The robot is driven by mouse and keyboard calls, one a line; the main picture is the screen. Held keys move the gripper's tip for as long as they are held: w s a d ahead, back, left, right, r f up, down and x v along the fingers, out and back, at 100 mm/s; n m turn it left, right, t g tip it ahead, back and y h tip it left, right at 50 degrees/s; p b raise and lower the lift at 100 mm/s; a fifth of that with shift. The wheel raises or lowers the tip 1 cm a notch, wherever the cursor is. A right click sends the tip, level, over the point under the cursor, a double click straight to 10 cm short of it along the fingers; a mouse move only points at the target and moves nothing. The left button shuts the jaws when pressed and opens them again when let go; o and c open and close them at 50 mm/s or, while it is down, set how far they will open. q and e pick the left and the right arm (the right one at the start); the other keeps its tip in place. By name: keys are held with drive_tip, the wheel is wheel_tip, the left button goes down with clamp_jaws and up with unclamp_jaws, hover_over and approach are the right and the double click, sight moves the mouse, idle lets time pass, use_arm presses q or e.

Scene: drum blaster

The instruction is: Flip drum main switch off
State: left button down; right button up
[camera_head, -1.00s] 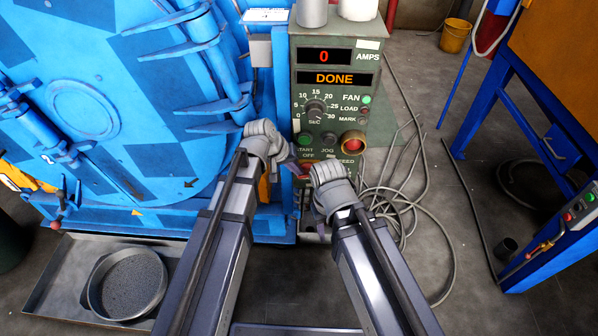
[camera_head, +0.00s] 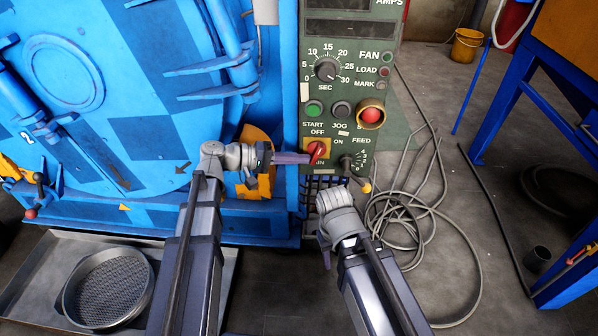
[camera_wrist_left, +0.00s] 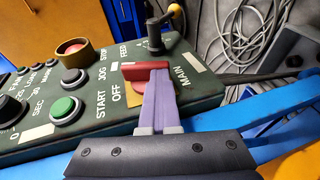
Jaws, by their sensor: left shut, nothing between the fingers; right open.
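The main switch (camera_head: 318,148) is a red handle on a yellow plate, low on the green control panel (camera_head: 345,105), near the OFF, ON and MAIN labels. In the left wrist view the red handle (camera_wrist_left: 140,69) lies crosswise just beyond the fingertips. My left gripper (camera_head: 307,159) is shut and empty, its purple fingers pointing right at the switch. In the left wrist view its fingertips (camera_wrist_left: 158,77) meet or nearly meet the handle; contact is unclear. My right gripper (camera_head: 325,250) is open, below the panel, its fingers mostly hidden.
Green start (camera_head: 314,109) and red stop (camera_head: 371,115) buttons sit above the switch. A yellow-tipped feed lever (camera_head: 365,186) sticks out at its right. The blue drum (camera_head: 90,100) fills the left. Grey cables (camera_head: 425,210) lie on the floor at right.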

use_arm(q)
drive_tip(key=shift+d+f, duration=0.15)
drive_tip(key=shift+f, duration=0.25)
use_arm(e)
drive_tip(key=shift+f, duration=0.65)
use_arm(q)
drive_tip(key=shift+d+f+b, duration=0.1)
drive_tip(key=shift+f+b, duration=0.15)
drive_tip(key=shift+b, duration=0.05)
use_arm(e)
drive_tip(key=shift+f, duration=0.2)
